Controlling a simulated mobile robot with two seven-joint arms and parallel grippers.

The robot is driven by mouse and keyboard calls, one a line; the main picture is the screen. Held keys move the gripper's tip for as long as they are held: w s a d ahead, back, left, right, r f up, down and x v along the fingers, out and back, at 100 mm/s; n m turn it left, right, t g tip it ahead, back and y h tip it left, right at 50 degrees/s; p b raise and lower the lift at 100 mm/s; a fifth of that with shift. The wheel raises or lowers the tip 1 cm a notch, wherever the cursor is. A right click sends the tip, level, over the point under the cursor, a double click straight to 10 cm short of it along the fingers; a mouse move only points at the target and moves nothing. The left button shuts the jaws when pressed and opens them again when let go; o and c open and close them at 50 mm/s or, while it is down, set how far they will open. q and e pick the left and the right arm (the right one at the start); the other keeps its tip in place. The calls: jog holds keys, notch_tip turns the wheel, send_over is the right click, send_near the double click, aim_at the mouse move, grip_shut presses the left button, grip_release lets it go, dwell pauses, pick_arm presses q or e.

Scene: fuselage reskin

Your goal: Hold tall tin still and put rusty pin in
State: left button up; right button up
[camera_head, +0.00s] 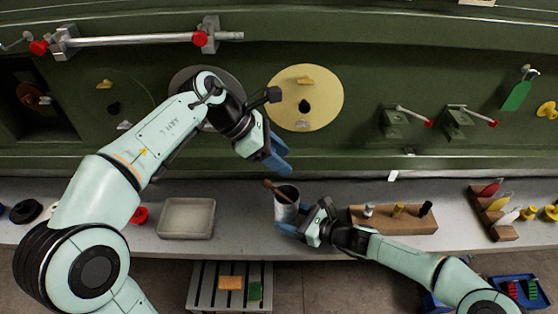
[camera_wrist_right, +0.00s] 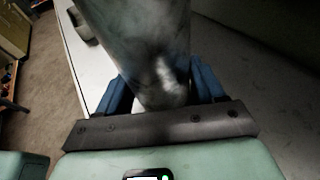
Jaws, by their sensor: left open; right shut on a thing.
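The tall tin (camera_head: 286,212) is a grey metal cylinder standing on the grey bench, near the middle of the head view. A thin brown rod (camera_head: 272,188) leans out of its mouth to the left; it may be the rusty pin, but it is too small to be sure. My right gripper (camera_head: 292,229) is shut on the tin low on its side. In the right wrist view the tin (camera_wrist_right: 145,45) stands between the two blue fingers. My left gripper (camera_head: 277,160) is open and empty, above and behind the tin, apart from it.
A wooden block (camera_head: 420,224) with small upright pieces is right of the tin. A shallow grey tray (camera_head: 186,218) is to the left. A rack with coloured tags (camera_head: 492,207) stands far right. The green panel wall (camera_head: 350,145) rises behind the bench.

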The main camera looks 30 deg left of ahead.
jog(key=o, duration=0.9)
jog(key=shift+d, duration=0.1)
jog(key=v, duration=1.1)
jog(key=shift+d+r, duration=0.15)
jog(key=shift+d, duration=0.25)
